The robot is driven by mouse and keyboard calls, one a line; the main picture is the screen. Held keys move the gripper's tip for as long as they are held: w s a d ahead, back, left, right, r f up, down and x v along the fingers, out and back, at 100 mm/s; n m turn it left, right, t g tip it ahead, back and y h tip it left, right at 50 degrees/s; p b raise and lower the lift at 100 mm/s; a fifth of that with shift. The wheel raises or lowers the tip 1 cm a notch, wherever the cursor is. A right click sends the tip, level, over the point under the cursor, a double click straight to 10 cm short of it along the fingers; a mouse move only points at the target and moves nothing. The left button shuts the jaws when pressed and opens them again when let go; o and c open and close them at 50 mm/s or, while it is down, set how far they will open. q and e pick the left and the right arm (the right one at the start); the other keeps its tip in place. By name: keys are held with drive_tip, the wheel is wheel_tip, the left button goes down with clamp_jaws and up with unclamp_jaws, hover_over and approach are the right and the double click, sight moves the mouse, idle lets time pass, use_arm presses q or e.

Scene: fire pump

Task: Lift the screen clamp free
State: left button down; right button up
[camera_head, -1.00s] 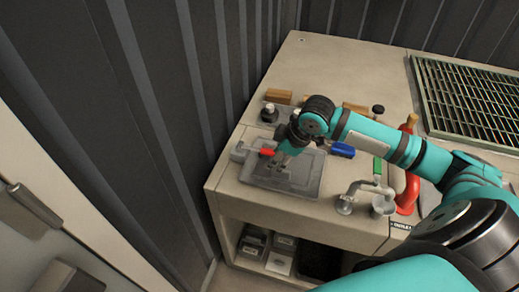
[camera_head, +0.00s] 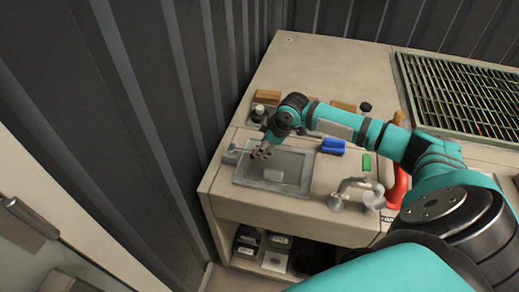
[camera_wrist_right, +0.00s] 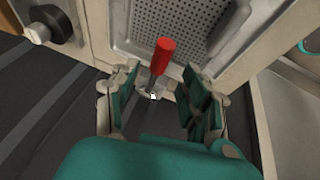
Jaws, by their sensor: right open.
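The screen clamp shows in the wrist view as a red handle (camera_wrist_right: 163,54) on a short metal stem, at the edge of the grey tray (camera_wrist_right: 115,40) with its perforated screen (camera_wrist_right: 190,30). My right gripper (camera_wrist_right: 160,74) is open, with one finger on each side of the clamp. I see gaps between the fingers and the handle. In the head view the right gripper (camera_head: 262,153) is over the left side of the tray (camera_head: 245,182) and hides most of the clamp. My left gripper is not in view.
A blue brush-like block (camera_head: 332,146) lies right of the tray. A metal pipe fitting (camera_head: 357,190) and a red curved part (camera_head: 397,187) stand further right. Wooden blocks (camera_head: 267,97) lie behind. A dark ribbed wall rises close on the left.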

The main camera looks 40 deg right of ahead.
drive_tip(key=shift+x, duration=2.2)
drive_tip(key=shift+c, duration=0.3)
clamp_jaws()
